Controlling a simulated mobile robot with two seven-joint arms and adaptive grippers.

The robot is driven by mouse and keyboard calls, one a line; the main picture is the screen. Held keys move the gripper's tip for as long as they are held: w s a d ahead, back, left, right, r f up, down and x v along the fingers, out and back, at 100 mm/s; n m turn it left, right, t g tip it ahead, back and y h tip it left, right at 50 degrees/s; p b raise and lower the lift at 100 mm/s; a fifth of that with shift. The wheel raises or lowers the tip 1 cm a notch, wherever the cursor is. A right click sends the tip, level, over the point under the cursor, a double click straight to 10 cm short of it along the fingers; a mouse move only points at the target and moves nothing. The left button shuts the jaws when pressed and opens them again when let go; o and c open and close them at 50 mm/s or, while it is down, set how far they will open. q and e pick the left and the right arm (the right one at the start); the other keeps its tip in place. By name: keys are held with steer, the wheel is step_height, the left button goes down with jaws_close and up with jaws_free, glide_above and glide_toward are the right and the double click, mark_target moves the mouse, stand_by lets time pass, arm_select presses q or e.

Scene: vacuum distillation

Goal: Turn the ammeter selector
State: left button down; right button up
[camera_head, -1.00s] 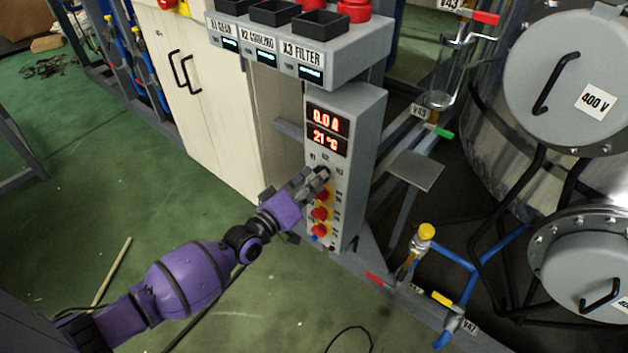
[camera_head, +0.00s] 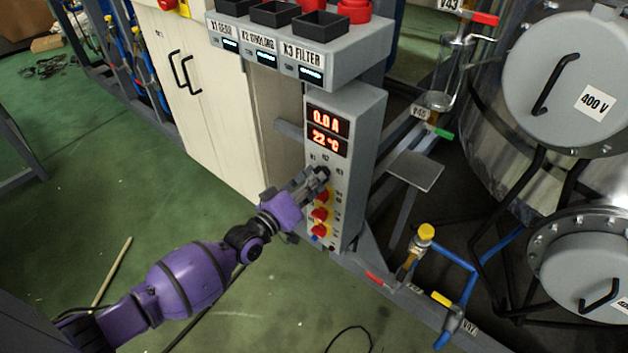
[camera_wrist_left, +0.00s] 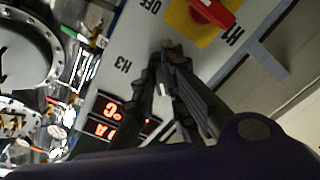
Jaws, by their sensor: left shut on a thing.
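The grey control box (camera_head: 358,150) stands upright with a red display (camera_head: 326,132) reading 0.0 A and 22 °C. Below the display is the ammeter selector, a small dark knob (camera_head: 324,171) with labels H1, H2 and H3 around it. My left gripper (camera_head: 318,177) reaches in from the left and is shut on the selector. In the left wrist view the fingertips (camera_wrist_left: 167,50) meet at the panel, between the H3 and OFF labels and a red switch; they mostly hide the knob, so its pointing direction cannot be told. My right gripper is not in view.
Red switches on yellow plates (camera_head: 320,214) sit just below the selector. A grey shelf box (camera_head: 300,50) with X1, X2 and X3 labels overhangs above. A cream cabinet (camera_head: 205,110) stands left; vessels and pipes are at the right. The green floor (camera_head: 90,180) at left is mostly open.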

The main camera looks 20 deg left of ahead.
arm_select(q)
steer(key=m+p, duration=0.2)
steer(key=m, duration=0.6)
steer(key=shift+m, duration=0.3)
stand_by(0.3)
steer(key=c, duration=1.8)
jaws_free()
steer(key=v, duration=1.2)
